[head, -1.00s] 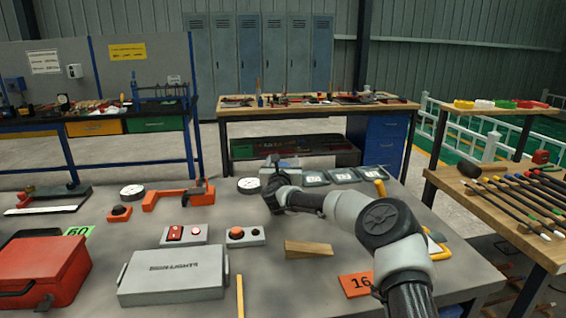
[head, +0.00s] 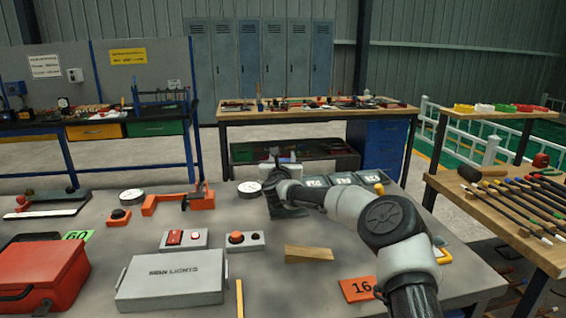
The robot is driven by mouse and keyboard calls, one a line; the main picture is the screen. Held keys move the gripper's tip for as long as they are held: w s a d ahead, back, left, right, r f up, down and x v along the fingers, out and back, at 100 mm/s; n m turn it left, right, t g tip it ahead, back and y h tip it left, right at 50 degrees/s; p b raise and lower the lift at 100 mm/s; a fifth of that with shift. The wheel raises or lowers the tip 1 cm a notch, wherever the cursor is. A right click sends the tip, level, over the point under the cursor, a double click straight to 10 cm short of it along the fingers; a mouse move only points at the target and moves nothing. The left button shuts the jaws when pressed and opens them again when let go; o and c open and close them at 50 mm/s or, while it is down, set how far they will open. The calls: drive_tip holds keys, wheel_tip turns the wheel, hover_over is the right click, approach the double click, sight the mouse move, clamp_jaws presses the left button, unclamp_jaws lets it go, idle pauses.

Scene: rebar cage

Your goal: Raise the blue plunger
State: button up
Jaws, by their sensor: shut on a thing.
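My gripper (head: 287,208) is low over the far middle of the grey bench, at the end of my arm reaching in from the right. It is dark and small in the head view, and my wrist covers much of it. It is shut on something. No blue plunger shows clearly; my wrist and gripper hide the spot where the jaws close.
Near my gripper are a round gauge (head: 249,187), an orange clamp (head: 200,199) and several grey display boxes (head: 343,179). Button boxes (head: 185,240), a wooden wedge (head: 309,254), a sign-lights case (head: 172,280) and a red toolbox (head: 42,275) lie nearer.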

drive_tip(key=o, duration=1.4)
drive_tip(key=shift+r, duration=0.4)
drive_tip(key=shift+o, duration=0.5)
drive_tip(key=shift+f, duration=0.15)
drive_tip(key=s, duration=1.7)
drive_tip(key=shift+s+a+p, duration=0.2)
drive_tip(key=shift+s+p, duration=0.05)
drive_tip(key=shift+p, duration=0.15)
